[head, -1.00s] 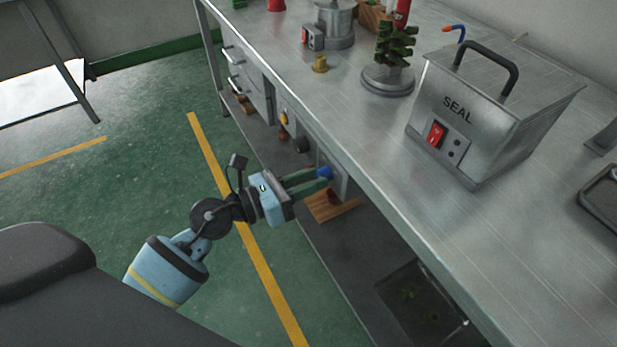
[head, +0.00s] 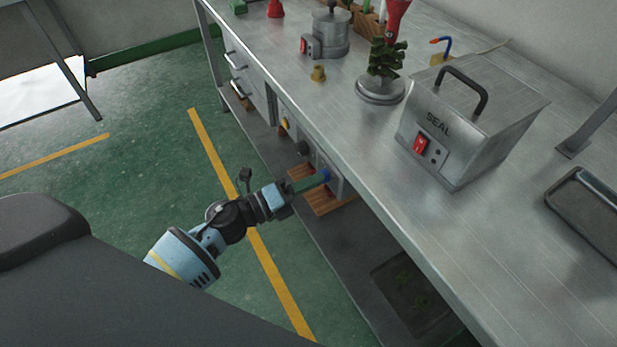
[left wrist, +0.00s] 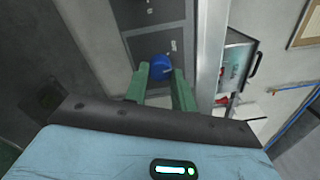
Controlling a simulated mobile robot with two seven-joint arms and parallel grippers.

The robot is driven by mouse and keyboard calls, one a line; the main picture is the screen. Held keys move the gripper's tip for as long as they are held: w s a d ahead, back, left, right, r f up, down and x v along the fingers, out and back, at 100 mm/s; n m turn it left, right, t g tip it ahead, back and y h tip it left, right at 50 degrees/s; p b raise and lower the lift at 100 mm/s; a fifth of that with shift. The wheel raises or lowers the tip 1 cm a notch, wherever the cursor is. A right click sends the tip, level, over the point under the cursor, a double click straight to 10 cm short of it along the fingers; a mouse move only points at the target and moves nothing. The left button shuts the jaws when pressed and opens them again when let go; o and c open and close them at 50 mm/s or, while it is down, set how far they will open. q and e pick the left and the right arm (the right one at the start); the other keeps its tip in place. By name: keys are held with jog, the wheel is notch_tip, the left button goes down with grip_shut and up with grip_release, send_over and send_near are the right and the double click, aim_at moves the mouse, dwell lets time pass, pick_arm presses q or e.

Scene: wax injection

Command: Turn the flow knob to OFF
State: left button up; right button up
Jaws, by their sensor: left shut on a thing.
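A blue knob (head: 326,174) is on the front panel (head: 337,186) under the bench's front edge. My left gripper (head: 312,182) reaches it from the left, its green fingers shut on the knob. In the left wrist view the blue knob (left wrist: 160,68) sits between the tips of the fingers of my left gripper (left wrist: 158,80). Labels on the panel are too small to read. My right gripper is not in view.
A black knob (head: 302,148) and a yellow knob (head: 286,123) sit farther along the bench front. The SEAL box (head: 470,125) stands on the bench top. Green floor lies open at left.

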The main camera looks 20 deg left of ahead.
pick_arm(q)
jog(key=shift+r+n+p, duration=0.1)
jog(key=shift+n+p, duration=1.5)
jog(key=shift+n, duration=1.8)
jog(key=o, duration=1)
jog(key=shift+s, duration=0.1)
jog(key=v, duration=0.7)
jog(key=shift+s+a+b, duration=0.2)
jog(key=shift+s+b, duration=0.1)
